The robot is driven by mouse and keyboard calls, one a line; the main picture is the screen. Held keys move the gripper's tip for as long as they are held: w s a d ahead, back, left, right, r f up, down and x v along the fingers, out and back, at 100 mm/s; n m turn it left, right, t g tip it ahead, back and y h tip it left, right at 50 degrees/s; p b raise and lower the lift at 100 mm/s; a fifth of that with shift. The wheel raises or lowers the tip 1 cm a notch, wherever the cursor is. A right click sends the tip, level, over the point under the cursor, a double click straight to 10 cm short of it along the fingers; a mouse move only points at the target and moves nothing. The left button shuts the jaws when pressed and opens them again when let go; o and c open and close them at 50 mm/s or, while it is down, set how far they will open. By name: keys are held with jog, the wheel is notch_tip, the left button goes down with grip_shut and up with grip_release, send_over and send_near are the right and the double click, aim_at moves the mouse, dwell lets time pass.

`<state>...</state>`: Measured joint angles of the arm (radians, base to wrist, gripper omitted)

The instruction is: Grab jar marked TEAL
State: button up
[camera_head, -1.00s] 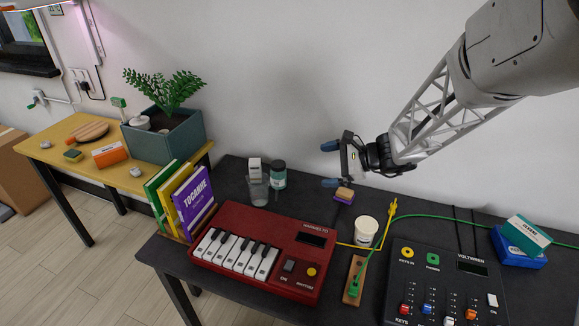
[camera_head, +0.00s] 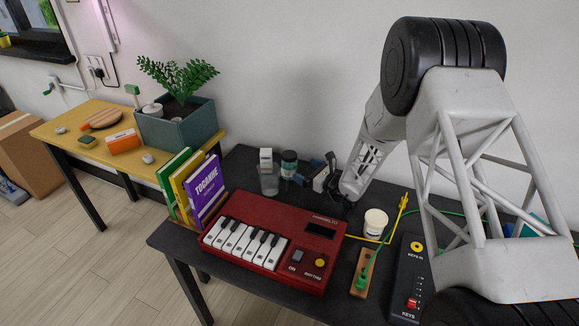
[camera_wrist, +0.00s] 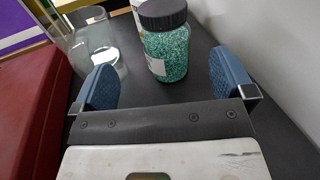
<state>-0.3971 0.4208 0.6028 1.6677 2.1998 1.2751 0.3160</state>
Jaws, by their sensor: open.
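A jar of teal granules with a black lid (camera_wrist: 166,50) stands upright on the dark table, with part of a pale label on its left side; I cannot read the label. It also shows in the head view (camera_head: 289,164), near the wall. My gripper (camera_wrist: 164,66) is open and empty, its blue fingers spread to either side of the jar's line, with the jar at about the fingertips. In the head view my gripper (camera_head: 313,171) is low over the table, just right of the jar.
A clear glass cup (camera_wrist: 95,50) stands close left of the jar, near my left finger. A white-labelled container (camera_head: 266,159) is behind the cup. The red keyboard (camera_head: 272,243) lies in front, the wall is close on the right in the wrist view, and a white tub (camera_head: 375,223) stands right.

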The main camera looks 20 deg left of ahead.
aim_at(296, 168)
jog(key=shift+w+a+f+m+t, duration=0.15)
jog(key=shift+w+a+f+m, duration=0.1)
jog(key=shift+f, duration=0.35)
jog(key=shift+w+a+f+m+t, duration=0.15)
jog(key=shift+f+m, duration=0.1)
jog(key=shift+f, duration=0.3)
jog(key=shift+x, duration=1.25)
jog(key=shift+x, duration=2.6)
jog(key=shift+s, duration=0.1)
